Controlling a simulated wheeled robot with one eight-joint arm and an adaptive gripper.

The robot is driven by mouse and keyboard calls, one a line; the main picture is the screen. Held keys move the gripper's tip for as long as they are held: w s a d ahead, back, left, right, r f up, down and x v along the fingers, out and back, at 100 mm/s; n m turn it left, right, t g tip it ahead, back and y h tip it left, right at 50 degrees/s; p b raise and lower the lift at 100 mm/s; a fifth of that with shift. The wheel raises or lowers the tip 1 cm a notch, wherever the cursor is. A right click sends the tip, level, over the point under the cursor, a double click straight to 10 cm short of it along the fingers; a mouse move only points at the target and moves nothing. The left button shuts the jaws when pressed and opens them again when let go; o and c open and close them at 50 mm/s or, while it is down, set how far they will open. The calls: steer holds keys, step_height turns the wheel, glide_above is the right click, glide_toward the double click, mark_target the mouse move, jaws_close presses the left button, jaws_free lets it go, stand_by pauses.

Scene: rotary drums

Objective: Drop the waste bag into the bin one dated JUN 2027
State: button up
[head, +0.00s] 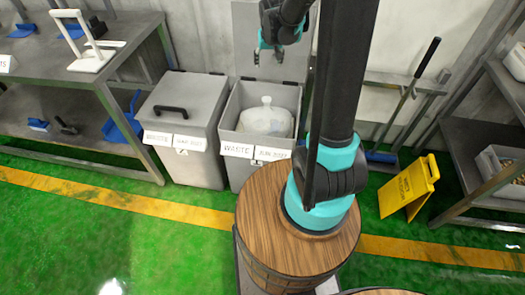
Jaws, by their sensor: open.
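The waste bag (265,118), pale and translucent with a tied top, sits inside the open grey bin (233,167) whose label reads WASTE and JUN 2027. Its lid stands raised behind it. My gripper (268,55) is open and empty above the bag, apart from it. A second grey bin (188,92) stands to the left with its lid shut; its label reads WASTE and a date that looks like MAR 2027. My arm covers the area just right of the open bin.
A grey metal bench (97,84) with blue tools stands at left. A yellow floor sign (408,186) and a long-handled tool (408,98) are at right, beside a rack with a container (500,163).

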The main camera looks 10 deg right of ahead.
steer(key=shift+v, duration=2.45)
